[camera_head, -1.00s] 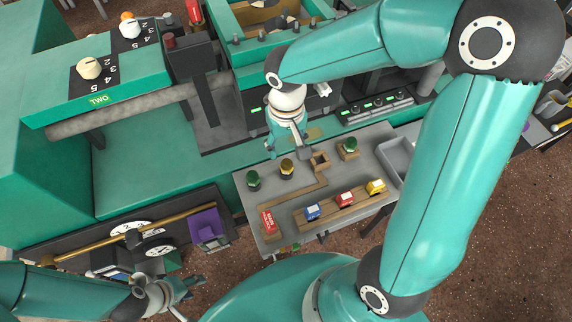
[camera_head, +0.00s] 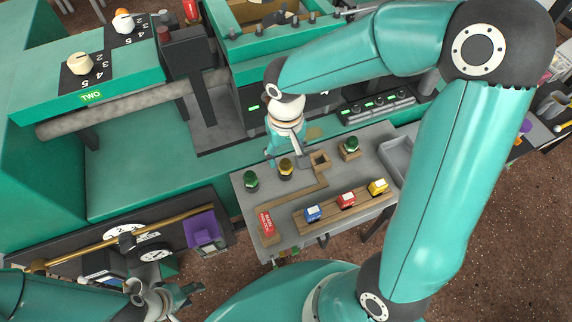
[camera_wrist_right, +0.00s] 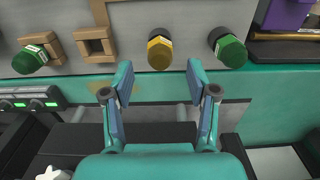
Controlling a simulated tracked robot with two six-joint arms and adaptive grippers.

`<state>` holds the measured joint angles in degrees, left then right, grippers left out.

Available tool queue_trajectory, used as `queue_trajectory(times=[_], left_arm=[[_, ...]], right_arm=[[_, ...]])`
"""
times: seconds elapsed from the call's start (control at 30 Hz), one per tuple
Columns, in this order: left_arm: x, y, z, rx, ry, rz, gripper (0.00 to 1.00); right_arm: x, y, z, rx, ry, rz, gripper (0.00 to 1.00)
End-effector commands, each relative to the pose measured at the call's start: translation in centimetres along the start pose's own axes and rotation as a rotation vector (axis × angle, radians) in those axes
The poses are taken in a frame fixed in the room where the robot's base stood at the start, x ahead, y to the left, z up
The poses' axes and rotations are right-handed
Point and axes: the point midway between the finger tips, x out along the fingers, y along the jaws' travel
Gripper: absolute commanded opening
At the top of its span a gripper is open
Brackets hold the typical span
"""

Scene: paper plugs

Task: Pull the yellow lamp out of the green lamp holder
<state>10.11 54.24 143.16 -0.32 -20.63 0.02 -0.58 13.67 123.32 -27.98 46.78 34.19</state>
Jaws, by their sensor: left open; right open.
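The yellow lamp (camera_head: 286,165) stands in a dark socket on the grey board, between a green lamp (camera_head: 250,179) and an empty square wooden holder (camera_head: 320,161). In the right wrist view the yellow lamp (camera_wrist_right: 159,52) is just beyond the fingertips, centred between them. Another green lamp (camera_head: 350,146) sits in a wooden holder; it also shows in the right wrist view (camera_wrist_right: 29,61). I see no marking of a green holder under the yellow lamp. My right gripper (camera_wrist_right: 160,78) is open and empty. My left gripper (camera_head: 186,298) is open and empty at the lower left.
A green machine (camera_head: 140,170) stands behind. A purple box (camera_head: 199,228) is at the left.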

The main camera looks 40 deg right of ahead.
Motion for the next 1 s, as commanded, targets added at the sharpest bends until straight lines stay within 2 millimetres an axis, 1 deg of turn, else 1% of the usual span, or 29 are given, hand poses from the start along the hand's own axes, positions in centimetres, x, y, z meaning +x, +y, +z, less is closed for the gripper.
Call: queue_trajectory(times=[0.03, 0.43, 0.8, 0.87, 1.0], left_arm=[[0.5, -0.2, 0.0, 0.000, 0.000, 0.000, 0.45], [2.3, -0.8, 0.0, 0.000, 0.000, 0.000, 0.45], [2.5, -0.9, 0.0, 0.000, 0.000, 0.000, 0.45], [2.5, -0.9, 0.0, 0.000, 0.000, 0.000, 0.45], [2.5, -0.9, 0.0, 0.000, 0.000, 0.000, 0.45]], right_arm=[[0.6, 0.0, 0.0, 0.000, 0.000, 0.000, 0.58], [2.5, 0.0, 0.0, -0.001, 0.000, 0.000, 0.58], [2.7, 0.0, 0.0, -0.001, 0.000, 0.000, 0.58], [2.7, 0.0, 0.0, -0.001, 0.000, 0.000, 0.48], [2.7, 0.0, 0.0, -0.002, 0.000, 0.000, 0.25]])
